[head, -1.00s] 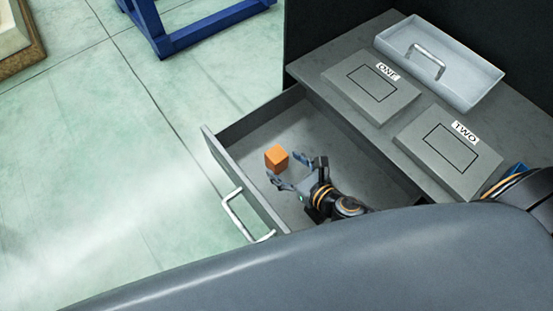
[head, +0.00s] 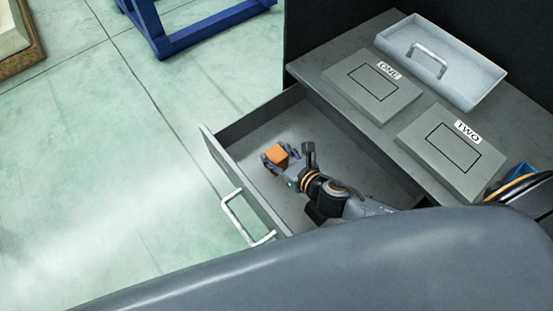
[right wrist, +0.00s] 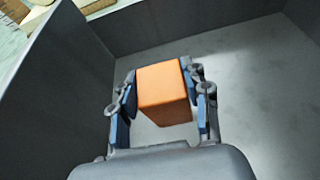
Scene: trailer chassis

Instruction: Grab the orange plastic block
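The orange plastic block (head: 277,154) is inside the open grey drawer (head: 258,196). My right gripper (head: 283,159) reaches down into the drawer around the block. In the right wrist view the orange block (right wrist: 163,90) sits between the two blue-padded fingers of the right gripper (right wrist: 162,108). A narrow gap shows at the left finger and the right finger is very close to the block, so the gripper looks open around it. The block's underside is hidden. My left gripper is not in view.
The drawer's front wall with its white handle (head: 228,214) stands at the left. On the cabinet top are grey plates marked ONE (head: 372,88) and TWO (head: 450,153) and a light grey tray with a handle (head: 480,90). A blue frame (head: 200,32) stands on the floor behind.

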